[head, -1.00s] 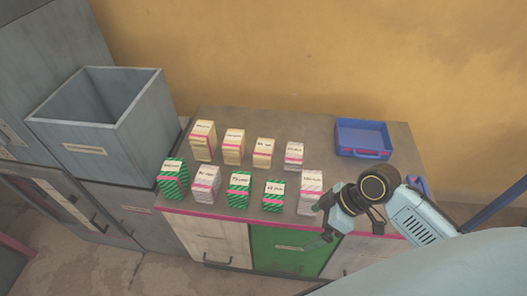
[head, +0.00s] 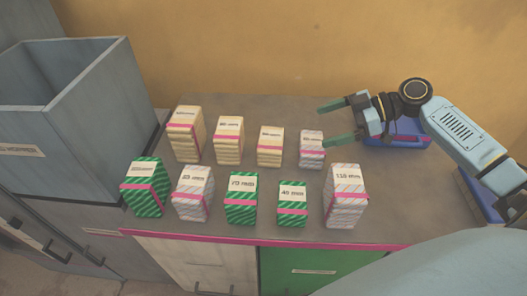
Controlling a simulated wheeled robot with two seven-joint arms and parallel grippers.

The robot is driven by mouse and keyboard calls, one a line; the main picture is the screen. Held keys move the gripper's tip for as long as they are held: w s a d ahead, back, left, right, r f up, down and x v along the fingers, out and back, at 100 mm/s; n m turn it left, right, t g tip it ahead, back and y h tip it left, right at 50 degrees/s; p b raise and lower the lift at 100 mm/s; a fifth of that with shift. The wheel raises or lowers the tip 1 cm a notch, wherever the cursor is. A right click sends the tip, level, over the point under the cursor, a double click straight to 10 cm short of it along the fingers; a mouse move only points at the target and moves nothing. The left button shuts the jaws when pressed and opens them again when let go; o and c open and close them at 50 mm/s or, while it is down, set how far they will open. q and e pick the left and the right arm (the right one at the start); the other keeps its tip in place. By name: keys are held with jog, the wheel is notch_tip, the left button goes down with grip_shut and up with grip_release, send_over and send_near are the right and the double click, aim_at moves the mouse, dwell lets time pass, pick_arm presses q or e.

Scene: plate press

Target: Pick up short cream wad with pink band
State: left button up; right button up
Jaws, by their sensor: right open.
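The short cream wad with a pink band (head: 270,147) stands upright in the back row on the grey counter, third from the left. It is lower than the two other cream wads, (head: 185,137) and (head: 229,141), to its left. My right gripper (head: 327,125) is open and empty. Its two green fingers point left, above and behind the small white striped wad (head: 312,149), to the right of the short cream wad and apart from it. My left gripper is out of view.
A front row holds green striped wads (head: 145,187) and white striped wads (head: 345,195). A blue tray (head: 412,142) is partly hidden by my right arm. A grey open bin (head: 95,100) stands at the left. The counter behind the wads is clear.

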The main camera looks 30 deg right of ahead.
aim_at(280, 138)
jog(key=shift+w+f, duration=0.35)
jog(key=shift+f, duration=0.05)
jog(key=b+x, duration=0.1)
jog(key=x, duration=1.2)
jog(key=shift+a, duration=0.1)
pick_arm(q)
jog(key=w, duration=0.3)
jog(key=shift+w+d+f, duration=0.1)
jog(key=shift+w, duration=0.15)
pick_arm(e)
jog(key=c, duration=0.7)
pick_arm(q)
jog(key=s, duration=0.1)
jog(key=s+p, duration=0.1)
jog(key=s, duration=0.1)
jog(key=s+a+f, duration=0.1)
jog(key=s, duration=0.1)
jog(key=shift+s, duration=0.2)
pick_arm(e)
notch_tip(280, 138, up, 10)
